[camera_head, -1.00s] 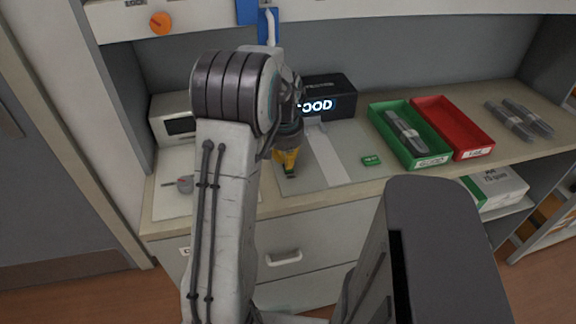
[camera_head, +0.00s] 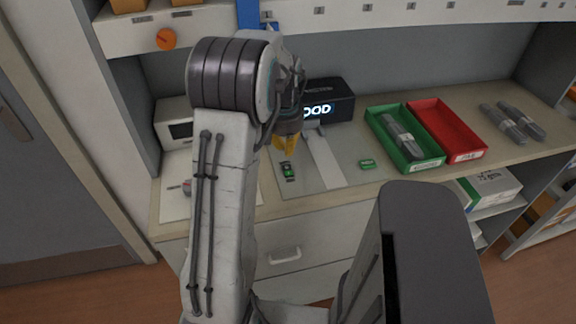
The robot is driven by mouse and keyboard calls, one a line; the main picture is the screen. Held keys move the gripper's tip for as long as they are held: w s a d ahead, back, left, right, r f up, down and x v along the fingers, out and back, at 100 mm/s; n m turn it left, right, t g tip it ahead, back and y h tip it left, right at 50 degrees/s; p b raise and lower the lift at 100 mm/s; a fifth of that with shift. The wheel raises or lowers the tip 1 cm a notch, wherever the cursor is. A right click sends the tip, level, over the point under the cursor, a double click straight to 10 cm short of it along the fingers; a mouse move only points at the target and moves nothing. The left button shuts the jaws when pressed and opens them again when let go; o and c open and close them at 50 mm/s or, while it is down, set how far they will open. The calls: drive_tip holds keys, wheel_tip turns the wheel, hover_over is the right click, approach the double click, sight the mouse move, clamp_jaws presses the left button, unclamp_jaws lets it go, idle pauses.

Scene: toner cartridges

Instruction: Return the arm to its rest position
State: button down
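My arm stands in front of the workbench, its elbow high and bent over the counter. My gripper (camera_head: 286,144), with yellow fingers, points down above the grey mat (camera_head: 340,172); its fingertips are partly hidden and too small to read as open or shut. A small dark and green piece (camera_head: 287,172) lies on the mat just below the fingers, apart from them.
A black box (camera_head: 331,100) with a lit display stands behind the mat. A green tray (camera_head: 428,162) holds a grey cartridge (camera_head: 403,139); an empty red tray (camera_head: 447,131) is beside it. More cartridges (camera_head: 512,122) lie at right. A shelf runs above.

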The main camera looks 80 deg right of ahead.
drive_tip(key=shift+r, duration=0.1)
idle(0.8)
drive_tip(key=shift+n+y, duration=0.3)
drive_tip(key=shift+y, duration=0.6)
drive_tip(key=a+f, duration=0.2)
drive_tip(key=a, duration=0.1)
drive_tip(key=a+f, duration=0.1)
drive_tip(key=a, duration=0.1)
drive_tip(key=shift+w+a, duration=0.1)
drive_tip(key=shift+w, duration=0.05)
drive_tip(key=shift+y, duration=0.5)
drive_tip(key=a, duration=0.5)
drive_tip(key=shift+w+a+f, duration=0.1)
drive_tip(key=shift+w+f, duration=0.15)
drive_tip(key=shift+f, duration=0.05)
drive_tip(key=w+a+r+n+t, duration=0.1)
drive_tip(key=w+a+r+n, duration=0.3)
drive_tip(key=a, duration=0.7)
drive_tip(key=w+a+r+n+t, duration=0.1)
drive_tip(key=w+a+r+n, duration=0.3)
drive_tip(key=w+a+n, duration=0.4)
drive_tip(key=w+a+r+n+t+h, duration=0.1)
drive_tip(key=w+a+r+n, duration=0.3)
drive_tip(key=a, duration=1.2)
drive_tip(key=shift+w+n+t, duration=0.4)
drive_tip(key=shift+w+n, duration=1.1)
drive_tip(key=shift+w, duration=0.35)
drive_tip(key=c, duration=1.9)
unclamp_jaws()
clamp_jaws()
